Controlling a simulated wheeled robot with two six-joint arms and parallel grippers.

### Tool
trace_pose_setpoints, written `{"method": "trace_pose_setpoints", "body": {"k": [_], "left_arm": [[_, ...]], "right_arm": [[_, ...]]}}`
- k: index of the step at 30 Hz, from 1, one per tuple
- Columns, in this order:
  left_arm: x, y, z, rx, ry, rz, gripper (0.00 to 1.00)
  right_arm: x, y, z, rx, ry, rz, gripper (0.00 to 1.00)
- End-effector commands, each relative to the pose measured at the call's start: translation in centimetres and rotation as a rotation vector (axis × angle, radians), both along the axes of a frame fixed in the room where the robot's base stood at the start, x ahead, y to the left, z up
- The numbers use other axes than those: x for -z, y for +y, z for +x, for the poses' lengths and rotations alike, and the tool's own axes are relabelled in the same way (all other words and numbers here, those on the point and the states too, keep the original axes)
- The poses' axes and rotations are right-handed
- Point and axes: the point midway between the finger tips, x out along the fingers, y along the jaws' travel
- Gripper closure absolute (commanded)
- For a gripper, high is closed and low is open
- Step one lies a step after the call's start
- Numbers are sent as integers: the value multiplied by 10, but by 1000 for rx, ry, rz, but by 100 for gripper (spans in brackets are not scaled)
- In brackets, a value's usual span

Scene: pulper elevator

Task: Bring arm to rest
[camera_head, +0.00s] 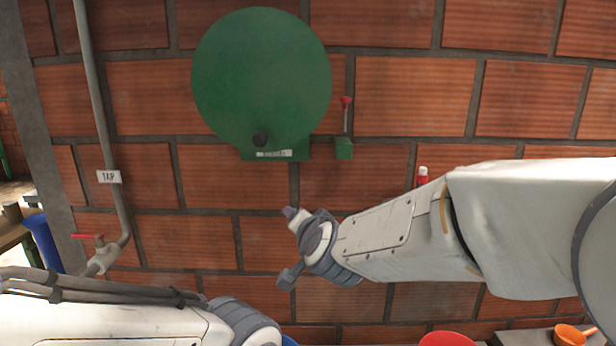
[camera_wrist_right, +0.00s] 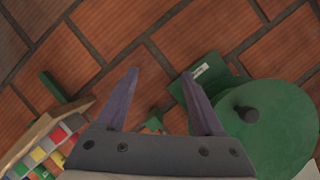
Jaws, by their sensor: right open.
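My right arm (camera_head: 400,238) reaches in from the right in the head view, across the front of the brick wall. Its gripper (camera_head: 290,246) is open and empty, below the green disc (camera_head: 262,75). In the right wrist view the two fingers (camera_wrist_right: 159,73) stand apart with only brick wall between their tips. My left arm (camera_head: 110,322) lies along the bottom left of the head view; its gripper is out of the picture.
The green disc has a black knob (camera_head: 260,140). Right of it is a red-topped lever (camera_head: 345,103). A pipe with a red-handled tap (camera_head: 100,258) runs down the left. A red bowl (camera_head: 447,340) and an orange scoop (camera_head: 572,334) are at bottom right.

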Motion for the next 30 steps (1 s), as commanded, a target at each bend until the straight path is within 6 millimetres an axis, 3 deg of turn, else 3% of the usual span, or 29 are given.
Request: {"method": "trace_pose_setpoints", "body": {"k": [1,3,6,12,18,26,30], "left_arm": [[0,0,0,0,0,0,31],[0,0,0,0,0,0,31],[0,0,0,0,0,0,31],[0,0,0,0,0,0,31],[0,0,0,0,0,0,31],[0,0,0,0,0,0,31],[-14,0,0,0,0,0,31]], "right_arm": [[31,-27,-5,-29,75,-103,31],[72,-57,-21,-91,190,-238,31],[119,-95,-50,-166,341,-380,31],[170,-145,-101,-265,550,-532,31],[197,-178,-143,-333,701,-615,31],[219,-211,-191,-406,860,-682,31],[198,-187,-199,-483,848,-710,31]]}}
